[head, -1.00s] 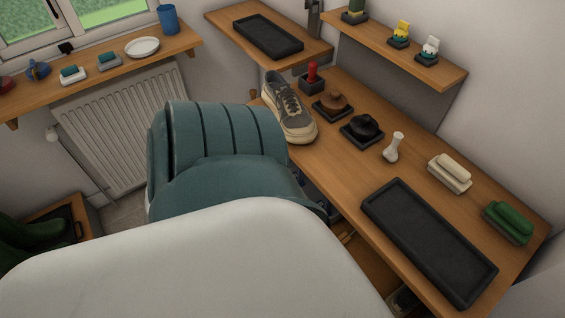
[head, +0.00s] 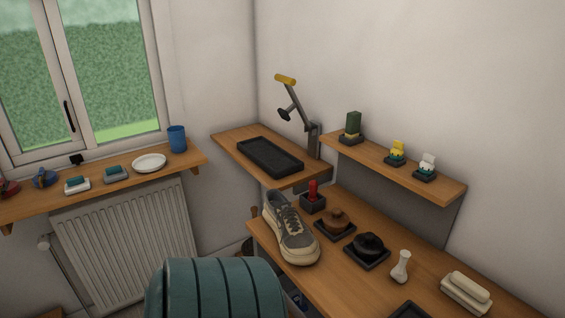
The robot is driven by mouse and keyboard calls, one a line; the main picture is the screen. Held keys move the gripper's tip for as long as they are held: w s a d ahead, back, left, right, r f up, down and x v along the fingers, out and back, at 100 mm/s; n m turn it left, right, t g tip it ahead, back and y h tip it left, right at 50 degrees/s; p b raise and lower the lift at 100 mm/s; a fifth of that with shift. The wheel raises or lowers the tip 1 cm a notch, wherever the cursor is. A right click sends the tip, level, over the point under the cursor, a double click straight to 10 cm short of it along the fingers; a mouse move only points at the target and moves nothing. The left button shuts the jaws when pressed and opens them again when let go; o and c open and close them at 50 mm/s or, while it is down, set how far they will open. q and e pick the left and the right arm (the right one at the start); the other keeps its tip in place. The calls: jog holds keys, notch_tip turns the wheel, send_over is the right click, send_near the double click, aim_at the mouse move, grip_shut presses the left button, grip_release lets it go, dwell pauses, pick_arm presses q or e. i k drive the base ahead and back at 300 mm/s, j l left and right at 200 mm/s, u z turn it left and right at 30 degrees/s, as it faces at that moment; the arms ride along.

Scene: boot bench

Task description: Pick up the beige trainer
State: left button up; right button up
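The beige trainer (head: 291,229), with a grey upper, dark laces and a cream sole and toe, stands upright on the wooden bench (head: 348,275) near its left edge. Its toe points toward the lower right of the picture. Nothing holds it, and the whole shoe shows. Neither of my grippers is in view.
A red item in a dark holder (head: 312,197), a brown brush (head: 335,223) and a black brush (head: 368,248) stand close right of the trainer. A white bottle-shaped item (head: 401,266) is further right. A raised shelf holds a black tray (head: 270,157) behind.

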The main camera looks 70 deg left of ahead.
aim_at(298, 245)
jog(key=u, duration=0.4)
jog(key=j+u, duration=0.15)
jog(key=u, duration=0.25)
jog(key=k+j+u, duration=0.1)
jog(key=u, duration=0.3)
jog(key=j+u, duration=0.1)
jog(key=u, duration=0.3)
jog(key=j+u, duration=0.1)
jog(key=u, duration=0.35)
